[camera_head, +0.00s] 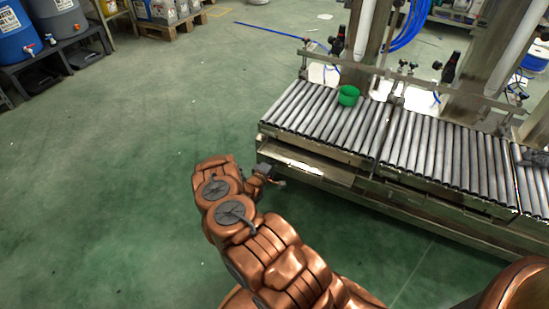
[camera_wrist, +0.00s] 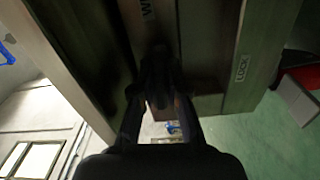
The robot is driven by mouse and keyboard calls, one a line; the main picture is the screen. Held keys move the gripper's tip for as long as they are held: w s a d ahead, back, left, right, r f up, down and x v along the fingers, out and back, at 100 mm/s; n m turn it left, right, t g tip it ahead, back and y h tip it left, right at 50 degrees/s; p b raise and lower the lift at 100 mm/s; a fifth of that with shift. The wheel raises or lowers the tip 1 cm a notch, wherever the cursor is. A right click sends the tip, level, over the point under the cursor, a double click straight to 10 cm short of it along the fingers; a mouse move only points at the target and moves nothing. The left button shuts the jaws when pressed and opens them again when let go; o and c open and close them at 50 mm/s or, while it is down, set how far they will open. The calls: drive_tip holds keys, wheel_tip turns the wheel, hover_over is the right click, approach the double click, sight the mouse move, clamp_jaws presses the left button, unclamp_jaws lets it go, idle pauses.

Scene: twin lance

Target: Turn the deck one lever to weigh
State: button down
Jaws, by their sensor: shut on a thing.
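In the wrist view my gripper (camera_wrist: 160,98) has its two dark fingers closed around a dark lever (camera_wrist: 156,62) on the metal side of the conveyor frame. The lever's end and its pivot are dim and partly hidden between the fingers. A label beginning with "W" (camera_wrist: 147,9) is at the top, partly cut off, and a "LOCK" label (camera_wrist: 241,68) is at the right. The lever points up in the picture, towards the "W" label. In the head view my gripper (camera_head: 270,177) is at the near left corner of the roller deck (camera_head: 300,112); the lever itself cannot be made out there.
A green cup-like container (camera_head: 348,95) stands on the rollers. More roller deck (camera_head: 440,150) runs to the right, with posts and dark-handled fittings behind. Blue and grey drums (camera_head: 15,35) stand at the far left. The green floor (camera_head: 120,150) left of the deck is clear.

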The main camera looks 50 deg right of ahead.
drive_tip(key=shift+s, duration=0.1)
drive_tip(key=c, duration=1.2)
unclamp_jaws()
drive_tip(key=shift+o, duration=0.2)
